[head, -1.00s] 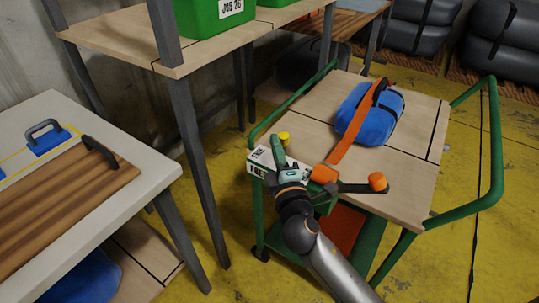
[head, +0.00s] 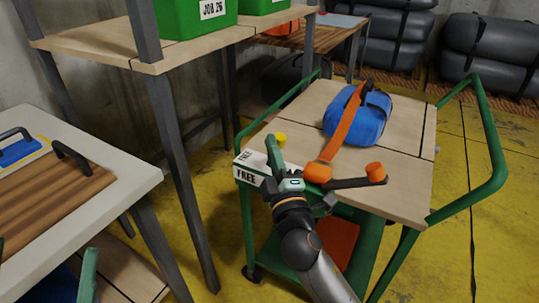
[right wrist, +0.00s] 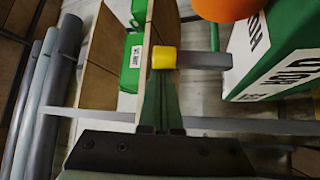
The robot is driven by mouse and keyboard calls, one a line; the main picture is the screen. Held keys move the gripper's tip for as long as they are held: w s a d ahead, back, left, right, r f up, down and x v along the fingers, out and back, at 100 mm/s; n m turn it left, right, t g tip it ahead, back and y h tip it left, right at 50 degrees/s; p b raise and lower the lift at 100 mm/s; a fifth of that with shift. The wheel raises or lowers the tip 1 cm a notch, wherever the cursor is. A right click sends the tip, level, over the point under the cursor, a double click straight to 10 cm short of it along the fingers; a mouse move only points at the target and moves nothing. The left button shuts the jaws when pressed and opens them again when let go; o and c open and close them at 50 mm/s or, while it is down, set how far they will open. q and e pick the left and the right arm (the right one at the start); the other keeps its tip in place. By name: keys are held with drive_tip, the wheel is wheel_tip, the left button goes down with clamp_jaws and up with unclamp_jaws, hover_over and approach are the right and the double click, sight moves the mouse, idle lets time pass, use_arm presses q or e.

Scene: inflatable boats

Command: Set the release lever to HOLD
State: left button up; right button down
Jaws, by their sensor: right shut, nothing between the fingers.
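A white-faced block lettered FREE (head: 250,175) sits at the cart's near left corner; the right wrist view shows HOLD lettering on a green and white block (right wrist: 285,45). A yellow-capped grey bar (right wrist: 208,60), which looks like the release lever, reaches out from that block. Its yellow cap (head: 280,138) shows behind my right gripper in the head view. My right gripper (head: 272,145) is shut and empty, its fingertips close beside the cap; I cannot tell whether they touch. A green finger, apparently of my left gripper (head: 88,272), shows at bottom left, mostly out of frame.
The green cart's wooden top (head: 405,140) carries a blue bag (head: 352,125) under an orange strap (head: 345,130). A dark bar with an orange knob (head: 376,172) projects at the near edge. A white-topped table (head: 120,190) stands left, and a shelf with green bins (head: 195,20) behind.

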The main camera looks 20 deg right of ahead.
drive_tip(key=shift+s+d+f+m+t+h+b, duration=0.35)
drive_tip(key=shift+m+h+b, duration=0.35)
drive_tip(key=shift+b, duration=0.95)
use_arm(q)
drive_tip(key=shift+n, duration=0.7)
drive_tip(key=shift+w+d+f+b, duration=0.15)
drive_tip(key=shift+f+b, duration=0.15)
drive_tip(key=shift+f, duration=1.1)
drive_tip(key=shift+w+f+b, duration=0.1)
drive_tip(key=shift+f+b, duration=0.2)
drive_tip(key=shift+f, duration=1.05)
use_arm(e)
drive_tip(key=shift+s+d+f+y, duration=0.1)
drive_tip(key=shift+s+d+y, duration=0.1)
drive_tip(key=shift+s+y, duration=0.1)
use_arm(q)
drive_tip(key=shift+f, duration=0.1)
